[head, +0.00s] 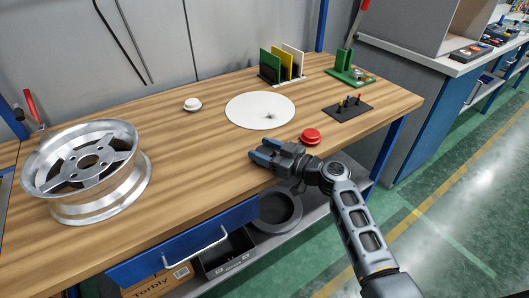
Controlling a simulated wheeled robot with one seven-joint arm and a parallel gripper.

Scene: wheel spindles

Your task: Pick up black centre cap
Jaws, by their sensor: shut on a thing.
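My gripper (264,151) is low over the front part of the wooden workbench, its blue-tipped fingers pointing left. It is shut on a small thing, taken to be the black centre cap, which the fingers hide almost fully. No other black cap shows on the bench. I cannot tell whether the held thing touches the wood.
A red cap (310,136) lies just behind my gripper, and a white cap (192,104) lies farther back left. A white disc (252,112), a black pegged plate (345,111) and upright panels (283,65) stand behind. A silver wheel rim (88,165) is at left.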

